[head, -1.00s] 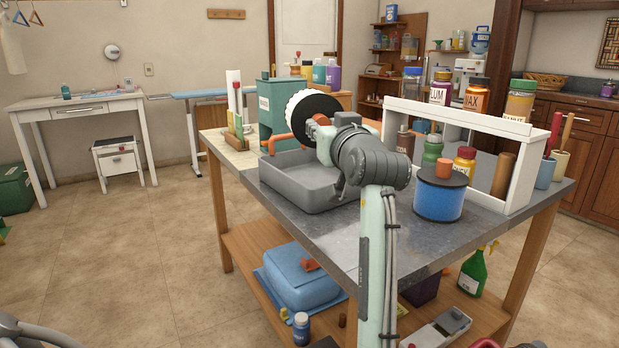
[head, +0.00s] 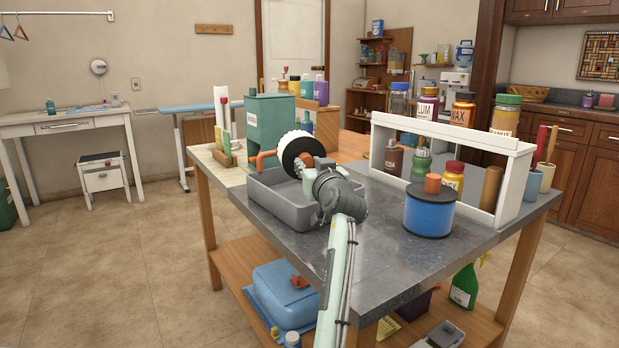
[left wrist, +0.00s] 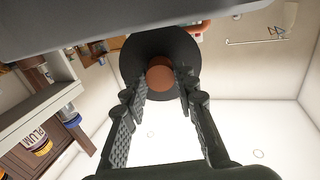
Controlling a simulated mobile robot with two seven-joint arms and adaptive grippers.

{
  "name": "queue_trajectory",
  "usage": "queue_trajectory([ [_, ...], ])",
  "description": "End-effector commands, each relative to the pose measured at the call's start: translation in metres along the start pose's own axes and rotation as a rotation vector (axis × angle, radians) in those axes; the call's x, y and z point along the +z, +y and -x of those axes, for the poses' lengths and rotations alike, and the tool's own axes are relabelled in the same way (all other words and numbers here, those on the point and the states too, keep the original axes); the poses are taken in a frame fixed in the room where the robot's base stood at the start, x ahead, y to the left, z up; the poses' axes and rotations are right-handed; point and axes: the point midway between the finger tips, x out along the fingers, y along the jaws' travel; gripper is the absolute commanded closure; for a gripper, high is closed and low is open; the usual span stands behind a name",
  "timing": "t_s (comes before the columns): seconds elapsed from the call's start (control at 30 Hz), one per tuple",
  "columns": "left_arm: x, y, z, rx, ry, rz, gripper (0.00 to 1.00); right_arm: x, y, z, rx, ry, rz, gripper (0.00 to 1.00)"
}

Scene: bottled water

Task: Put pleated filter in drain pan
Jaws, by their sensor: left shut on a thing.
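The pleated filter (head: 288,146) is a white ribbed cylinder with a black end disc and an orange-brown knob. It is tilted on its side over the back part of the drain pan. The drain pan (head: 283,214) is a grey rectangular tray on the metal-topped table; my arm hides its right part. My left gripper (head: 308,165) is shut on the filter's knob. In the left wrist view the black disc (left wrist: 143,50) and knob (left wrist: 160,75) show between the fingertips (left wrist: 162,80). Whether the filter touches the pan cannot be told. My right gripper is not in view.
A green box (head: 265,125) with an orange pipe stands behind the pan. A blue cylinder (head: 428,213) with black ends stands right of my arm, before a white rack (head: 515,175) with several jars. The table's front (head: 385,275) is clear.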

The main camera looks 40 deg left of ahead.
Motion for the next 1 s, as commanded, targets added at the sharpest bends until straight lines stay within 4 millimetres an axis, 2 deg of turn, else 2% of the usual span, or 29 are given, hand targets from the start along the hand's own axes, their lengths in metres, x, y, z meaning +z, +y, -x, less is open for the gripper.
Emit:
queue_trajectory([
  [0.1, 0.02, 0.0, 0.0, 0.0, -0.001, -0.005, 1.0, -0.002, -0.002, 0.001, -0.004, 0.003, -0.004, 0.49],
  [0.2, 0.028, 0.0, 0.0, 0.001, 0.0, -0.004, 1.0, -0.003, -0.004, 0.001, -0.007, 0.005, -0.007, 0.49],
  [0.57, 0.03, 0.0, 0.0, 0.001, 0.001, -0.001, 1.0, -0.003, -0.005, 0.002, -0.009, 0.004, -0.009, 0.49],
  [0.8, 0.033, 0.0, 0.0, 0.001, 0.001, -0.001, 1.0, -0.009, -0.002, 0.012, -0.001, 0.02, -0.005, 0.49],
  [1.0, 0.036, 0.0, 0.0, 0.001, 0.001, -0.002, 1.0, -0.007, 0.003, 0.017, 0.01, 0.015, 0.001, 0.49],
])
